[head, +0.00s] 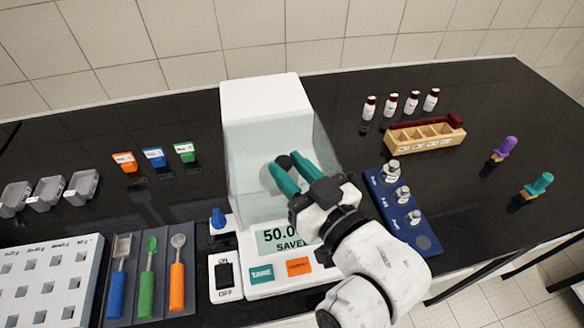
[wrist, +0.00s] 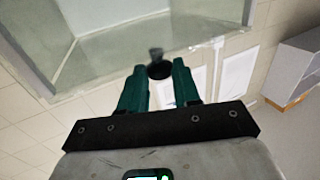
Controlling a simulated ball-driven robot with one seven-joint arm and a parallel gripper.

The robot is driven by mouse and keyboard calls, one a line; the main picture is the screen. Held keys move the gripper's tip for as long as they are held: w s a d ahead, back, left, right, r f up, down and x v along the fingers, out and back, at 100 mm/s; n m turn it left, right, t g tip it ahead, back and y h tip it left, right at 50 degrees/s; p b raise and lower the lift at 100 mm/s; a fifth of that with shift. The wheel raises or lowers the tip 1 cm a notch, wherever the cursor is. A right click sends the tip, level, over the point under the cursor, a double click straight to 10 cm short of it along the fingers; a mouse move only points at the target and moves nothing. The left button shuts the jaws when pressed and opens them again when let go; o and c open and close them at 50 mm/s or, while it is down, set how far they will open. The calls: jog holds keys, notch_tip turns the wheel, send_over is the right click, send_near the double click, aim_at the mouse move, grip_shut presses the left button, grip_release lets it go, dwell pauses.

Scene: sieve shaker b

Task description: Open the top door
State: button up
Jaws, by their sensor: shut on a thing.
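The balance has a white back column (head: 260,95) and a clear glass draft chamber (head: 246,160) above its display (head: 282,238). The top door is a clear pane with a small black knob (head: 284,161); its edges are hard to make out. My gripper (head: 288,166) reaches in from the right, its teal fingers shut on the knob. In the wrist view the black knob (wrist: 160,70) sits between the two fingertips (wrist: 159,76), with glass panes (wrist: 120,45) beyond. I cannot tell how far the top door is open.
A blue weight block (head: 418,234) with metal weights stands right of the balance, near my arm. A wooden rack (head: 425,138) and several vials (head: 390,105) stand behind it. Tools (head: 148,275) and a white perforated rack (head: 48,284) lie left.

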aim_at(283, 148)
grip_shut()
jog(key=shift+w, duration=0.1)
jog(key=w, duration=0.2)
jog(key=w+a+b, duration=0.1)
jog(key=w, duration=0.2)
jog(key=w+a, duration=0.1)
jog(key=w, duration=0.1)
jog(key=shift+w+a, duration=0.1)
jog(key=shift+w, duration=0.15)
jog(key=o, duration=0.6)
grip_release()
jog(key=shift+o, duration=0.2)
jog(key=shift+s, duration=0.1)
